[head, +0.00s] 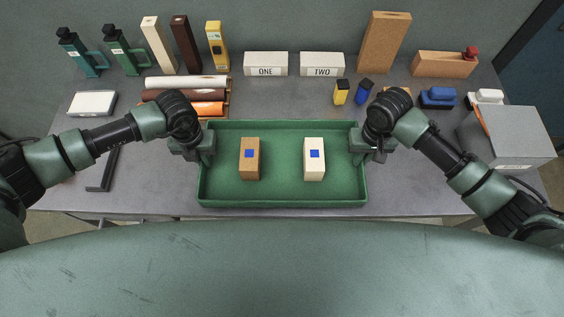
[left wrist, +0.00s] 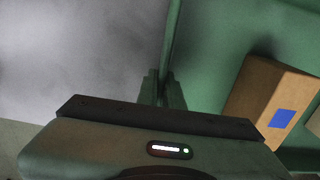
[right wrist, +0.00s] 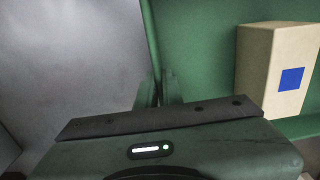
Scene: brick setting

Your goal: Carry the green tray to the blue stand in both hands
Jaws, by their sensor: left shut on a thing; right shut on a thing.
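The green tray (head: 282,194) is at the middle front of the grey table in the head view. A brown block (head: 249,160) with a blue square stands in its left half and a cream block (head: 314,160) with a blue square in its right half. My left gripper (head: 207,150) is shut on the tray's left wall, which also shows in the left wrist view (left wrist: 172,40). My right gripper (head: 358,150) is shut on the right wall, also seen in the right wrist view (right wrist: 150,40). I cannot make out a blue stand.
Brown, orange and cream rolls (head: 190,95) lie behind the tray's left side. White boxes marked ONE (head: 265,64) and TWO (head: 322,64) stand at the back. A grey box (head: 510,137) is at the right. A black bracket (head: 103,170) lies at the left.

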